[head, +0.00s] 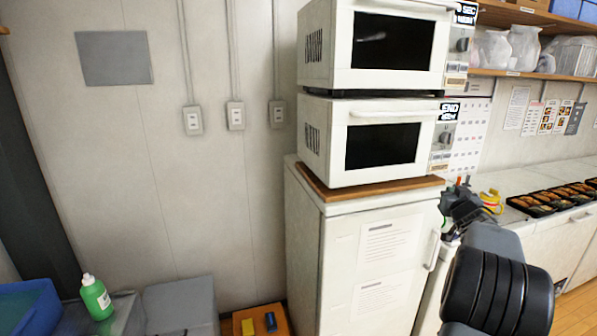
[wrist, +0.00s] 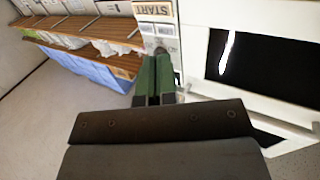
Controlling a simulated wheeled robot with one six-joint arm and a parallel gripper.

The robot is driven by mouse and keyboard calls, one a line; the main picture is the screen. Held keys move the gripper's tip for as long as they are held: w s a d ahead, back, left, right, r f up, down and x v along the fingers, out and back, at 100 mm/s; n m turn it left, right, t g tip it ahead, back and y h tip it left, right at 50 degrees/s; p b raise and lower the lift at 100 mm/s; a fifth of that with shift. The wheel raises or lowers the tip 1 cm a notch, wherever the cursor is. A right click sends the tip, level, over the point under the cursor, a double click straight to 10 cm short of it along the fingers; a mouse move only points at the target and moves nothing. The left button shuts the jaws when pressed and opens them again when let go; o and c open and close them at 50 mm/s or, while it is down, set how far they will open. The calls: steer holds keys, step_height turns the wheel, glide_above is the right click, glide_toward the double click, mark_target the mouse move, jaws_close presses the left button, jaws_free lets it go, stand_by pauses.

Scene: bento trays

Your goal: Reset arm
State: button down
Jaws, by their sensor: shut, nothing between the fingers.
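My gripper (wrist: 160,58) shows in the wrist view as two green fingers with dark bases, shut together with nothing between them. In that view its tips appear in front of a panel marked START, beside the white front and dark window of a microwave; I cannot tell whether they touch. In the head view my dark arm rises at the lower right, in front of the right side of the white cabinet. The lower microwave (head: 338,165) sits on a brown board, with the upper microwave (head: 342,66) stacked above it. Both doors look shut.
The white cabinet (head: 310,235) stands under the microwaves. Black bento trays (head: 540,209) with food lie on the counter at right. A shelf (head: 545,75) holds bags above it. A green bottle (head: 95,297) and a blue bin (head: 28,305) are at lower left.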

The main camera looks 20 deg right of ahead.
steer(key=s+d+f+m+g+h, duration=0.1)
steer(key=s+d+f+g, duration=0.1)
steer(key=s+f+g, duration=0.3)
steer(key=s+a+f+m+g+y, duration=0.1)
steer(key=s+a+f+g, duration=0.25)
steer(key=a+f, duration=0.3)
steer(key=s+a+f+n+g+y, duration=0.1)
steer(key=s+a, duration=0.3)
steer(key=a, duration=0.9)
steer(key=s+a+n+g+y, duration=0.1)
steer(key=s+a+n+y, duration=0.3)
steer(key=a, duration=1)
steer(key=s+a+f+n+g+y, duration=0.1)
steer(key=s+a+n+y, duration=0.1)
steer(key=a, duration=1.2)
steer(key=s+y, duration=0.1)
steer(key=s, duration=0.1)
steer(key=shift+s+a+f+n, duration=0.25)
steer(key=shift+s+f+n, duration=0.05)
steer(key=shift+s, duration=0.1)
